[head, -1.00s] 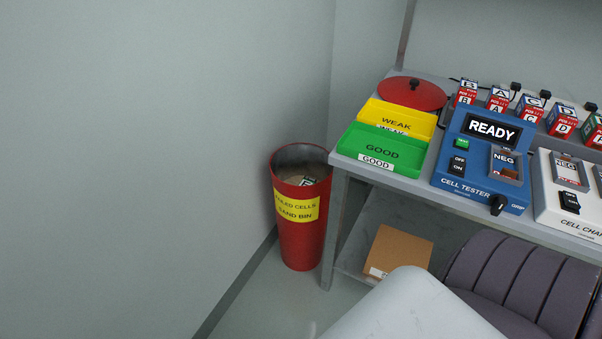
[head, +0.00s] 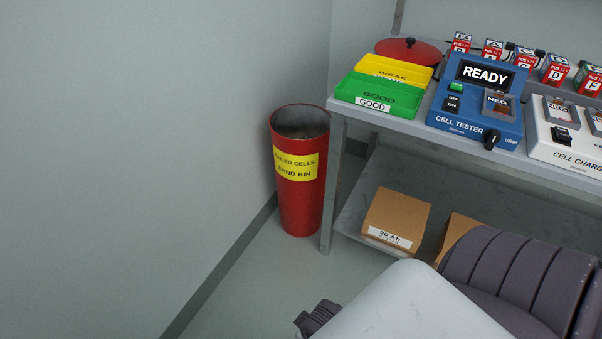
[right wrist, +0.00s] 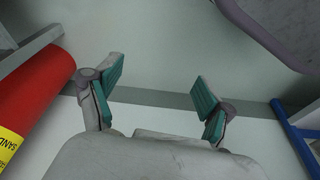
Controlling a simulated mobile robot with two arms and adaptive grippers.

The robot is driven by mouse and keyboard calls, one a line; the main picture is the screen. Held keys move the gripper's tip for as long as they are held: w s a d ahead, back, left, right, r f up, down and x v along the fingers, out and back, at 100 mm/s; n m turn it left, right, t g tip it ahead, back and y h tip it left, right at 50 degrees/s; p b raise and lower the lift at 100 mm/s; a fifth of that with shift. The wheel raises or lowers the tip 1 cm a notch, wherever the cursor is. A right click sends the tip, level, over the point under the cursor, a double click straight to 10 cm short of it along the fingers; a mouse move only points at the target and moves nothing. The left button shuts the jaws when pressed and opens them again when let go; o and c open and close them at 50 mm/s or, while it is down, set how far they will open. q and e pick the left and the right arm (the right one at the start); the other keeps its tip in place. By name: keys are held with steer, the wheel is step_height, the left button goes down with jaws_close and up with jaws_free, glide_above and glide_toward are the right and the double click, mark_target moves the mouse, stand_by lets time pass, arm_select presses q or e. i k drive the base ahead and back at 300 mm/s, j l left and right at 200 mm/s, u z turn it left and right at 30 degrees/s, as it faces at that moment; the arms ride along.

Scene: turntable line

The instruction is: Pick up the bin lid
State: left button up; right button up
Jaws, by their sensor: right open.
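The bin lid (head: 408,50) is a red disc with a black knob. It lies on the back left of the bench, behind the yellow tray, which hides part of its front edge. The red sand bin (head: 298,200) stands on the floor left of the bench, its top uncovered. In the right wrist view, my right gripper (right wrist: 158,85) is open with nothing between its fingers. It points at bare floor and wall, and the red bin (right wrist: 38,100) with its yellow label lies to the left. The lid is not in that view. My left gripper is not in view.
A yellow WEAK tray (head: 385,72) and a green GOOD tray (head: 380,95) sit before the lid. A blue cell tester (head: 470,125) reads READY. Several labelled cells stand behind it. A cardboard box (head: 396,218) is on the lower shelf. Floor before the bin is clear.

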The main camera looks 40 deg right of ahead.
mark_target(410, 50)
steer(key=z, duration=1.9)
